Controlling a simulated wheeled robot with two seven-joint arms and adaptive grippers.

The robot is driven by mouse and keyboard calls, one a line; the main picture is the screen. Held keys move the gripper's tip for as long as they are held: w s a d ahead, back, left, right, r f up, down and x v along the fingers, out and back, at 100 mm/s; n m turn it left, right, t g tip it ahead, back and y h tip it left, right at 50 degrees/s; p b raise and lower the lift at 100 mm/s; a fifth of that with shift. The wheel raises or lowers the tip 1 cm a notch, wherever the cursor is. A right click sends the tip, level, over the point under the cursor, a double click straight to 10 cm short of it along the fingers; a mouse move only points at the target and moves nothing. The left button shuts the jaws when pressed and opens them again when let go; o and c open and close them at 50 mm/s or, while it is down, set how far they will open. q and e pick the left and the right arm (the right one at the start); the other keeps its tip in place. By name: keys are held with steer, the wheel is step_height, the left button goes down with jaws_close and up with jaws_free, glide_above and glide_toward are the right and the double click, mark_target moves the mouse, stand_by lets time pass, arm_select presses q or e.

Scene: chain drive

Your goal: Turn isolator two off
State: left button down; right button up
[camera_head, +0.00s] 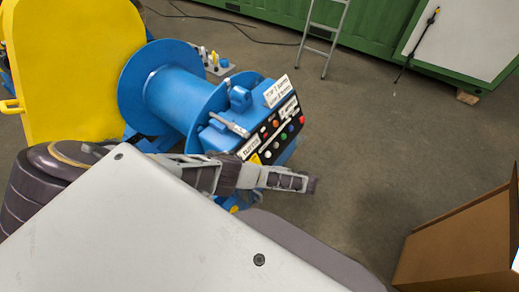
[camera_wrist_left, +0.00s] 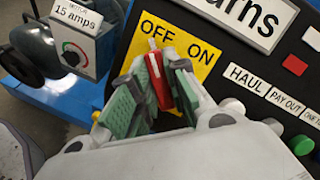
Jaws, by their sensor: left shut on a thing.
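In the left wrist view my left gripper (camera_wrist_left: 160,80) is shut on a red switch lever (camera_wrist_left: 156,75), with its green-padded fingers either side of it. The lever stands on a yellow plate (camera_wrist_left: 176,24) marked OFF and ON. In the head view the yellow plate (camera_head: 255,158) shows only as a small patch at the lower corner of the black control panel (camera_head: 270,140). My left arm crosses in front of that corner. My right gripper is not in view.
A motor box (camera_wrist_left: 78,35) labelled 15 amps stands left of the plate. Buttons and labels such as HAUL (camera_wrist_left: 249,78) lie to its right. A blue drum (camera_head: 170,95) and a yellow guard (camera_head: 75,60) stand behind. A cardboard box (camera_head: 460,240) stands at right; floor between is clear.

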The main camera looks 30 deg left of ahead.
arm_select(q)
steer(key=shift+n, duration=0.4)
steer(key=c, duration=1.4)
jaws_free()
steer(key=shift+d, duration=0.2)
steer(key=shift+v, duration=5.85)
steer(key=shift+w, duration=0.15)
